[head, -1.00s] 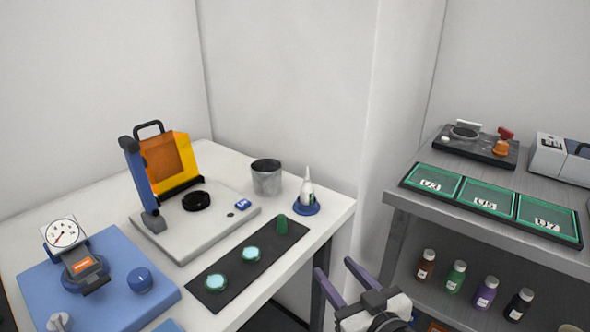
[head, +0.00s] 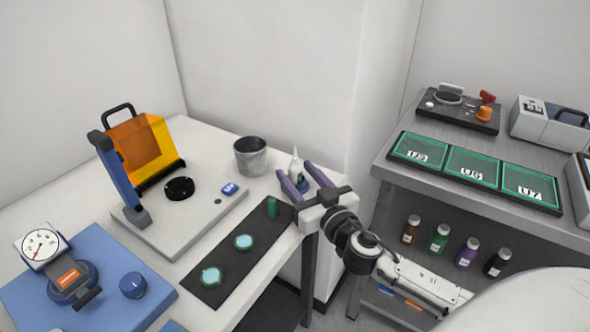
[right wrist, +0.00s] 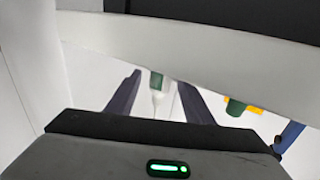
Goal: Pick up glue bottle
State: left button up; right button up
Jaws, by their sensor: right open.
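The glue bottle (head: 295,170) is small and pale with a pointed white nozzle and a green band. It stands upright in a blue round base at the right edge of the white table, partly hidden by my right gripper. My right gripper (head: 294,169) is open, its two purple-grey fingers pointing toward the bottle. In the right wrist view the bottle (right wrist: 157,88) appears between the open fingers, nozzle toward the bottom of the picture; I cannot tell whether either finger touches it. My left gripper is not in view.
A grey cup (head: 250,157) stands left of the bottle. An instrument with an orange shield (head: 142,147) stands further left. A grey shelf (head: 375,168) with trays is at right.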

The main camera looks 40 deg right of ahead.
jog(key=shift+w+d, duration=0.1)
jog(key=shift+w, duration=0.8)
jog(key=c, duration=1.1)
notch_tip(320, 180, up, 10)
jog(key=p, duration=0.2)
jog(key=shift+p, duration=0.3)
